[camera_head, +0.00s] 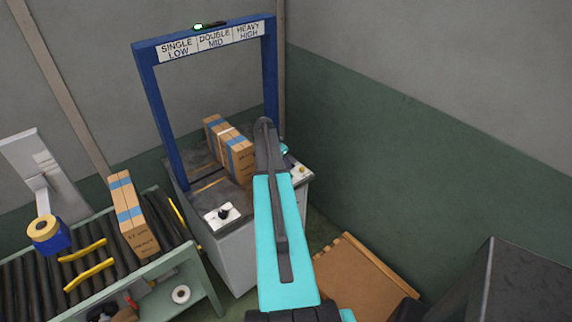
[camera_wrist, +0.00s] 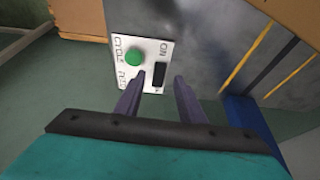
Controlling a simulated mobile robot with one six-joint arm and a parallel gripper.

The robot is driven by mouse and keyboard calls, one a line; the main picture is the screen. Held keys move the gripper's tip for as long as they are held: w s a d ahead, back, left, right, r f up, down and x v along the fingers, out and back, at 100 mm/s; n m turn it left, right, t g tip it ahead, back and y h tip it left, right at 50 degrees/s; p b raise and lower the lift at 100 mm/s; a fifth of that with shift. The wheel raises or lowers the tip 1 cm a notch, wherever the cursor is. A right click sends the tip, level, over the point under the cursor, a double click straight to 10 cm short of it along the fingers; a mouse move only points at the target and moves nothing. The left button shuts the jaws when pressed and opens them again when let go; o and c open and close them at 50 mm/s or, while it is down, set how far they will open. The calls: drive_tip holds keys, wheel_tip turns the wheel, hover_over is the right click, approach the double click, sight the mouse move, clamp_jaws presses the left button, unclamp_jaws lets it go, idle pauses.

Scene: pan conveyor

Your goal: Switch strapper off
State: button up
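The strapper is a grey table with a blue arch (camera_head: 155,115) over it. A small green light (camera_head: 198,27) glows on top of the arch. In the wrist view, a white control plate (camera_wrist: 122,45) on the strapper's grey surface carries a round green button (camera_wrist: 133,57) and a black switch (camera_wrist: 159,73). The letters ON show beside the switch. My gripper (camera_wrist: 160,80) is open and empty, its two dark fingers apart, with the switch between the fingertips in the picture. I cannot tell whether they touch the plate. In the head view my arm hides most of the gripper.
A strapped carton (camera_head: 228,147) stands under the arch. Another panel with a black knob (camera_head: 222,215) is at the table's front. A roller conveyor (camera_head: 35,285) with a carton (camera_head: 133,215) is at left. A pallet-like brown board (camera_head: 355,280) and dark box (camera_head: 510,285) are at right.

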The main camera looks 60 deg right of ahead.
drive_tip(key=shift+p+x, duration=0.45)
drive_tip(key=shift+x, duration=1)
clamp_jaws()
